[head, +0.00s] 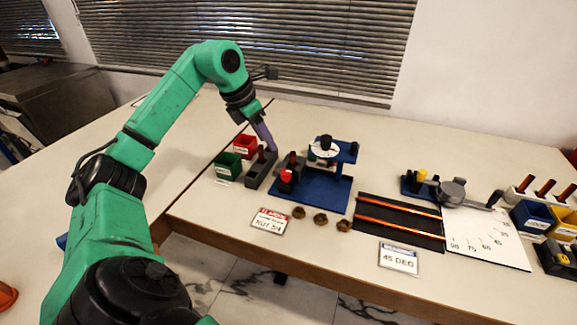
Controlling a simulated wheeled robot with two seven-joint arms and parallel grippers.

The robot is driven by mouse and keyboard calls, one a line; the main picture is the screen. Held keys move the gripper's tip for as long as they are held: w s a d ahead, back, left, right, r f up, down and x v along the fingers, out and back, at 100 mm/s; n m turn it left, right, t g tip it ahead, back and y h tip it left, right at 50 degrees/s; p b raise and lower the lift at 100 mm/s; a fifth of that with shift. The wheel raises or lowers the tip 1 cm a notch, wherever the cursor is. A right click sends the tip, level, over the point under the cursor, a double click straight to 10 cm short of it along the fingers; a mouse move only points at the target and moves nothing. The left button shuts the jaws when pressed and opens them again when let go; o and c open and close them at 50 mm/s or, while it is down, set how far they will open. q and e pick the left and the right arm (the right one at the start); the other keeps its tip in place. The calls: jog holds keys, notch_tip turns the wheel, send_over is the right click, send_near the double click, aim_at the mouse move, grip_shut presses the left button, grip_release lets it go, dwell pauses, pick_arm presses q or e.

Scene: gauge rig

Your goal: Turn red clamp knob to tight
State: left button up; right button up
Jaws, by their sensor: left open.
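The red clamp knob (286,175) sits at the front left corner of a blue fixture plate (318,194), beside a dark upright block. A round white dial (324,150) with a black top knob stands at the back of the plate. My left gripper (266,143) is open and points down, up and to the left of the red knob, over a grey holder (260,171) with dark pegs. It is apart from the knob. Its fingertips are small here and their gap is hard to see. I cannot read the knob's setting. My right gripper is not in view.
Red (245,146) and green bins (228,165) stand left of the grey holder. Brass nuts (320,219) and a red-topped card (271,221) lie in front of the plate. A black mat with copper rods (399,220) and an angle sheet (487,240) lie right.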

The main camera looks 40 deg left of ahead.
aim_at(286, 171)
pick_arm(q)
jog(key=p+x, duration=0.1)
jog(key=x, duration=1.3)
jog(key=shift+d, duration=0.2)
jog(key=shift+r, duration=0.1)
grip_shut()
jog(key=shift+m+h, duration=0.4)
jog(key=shift+m, duration=0.6)
grip_release()
jog(key=shift+r, duration=0.1)
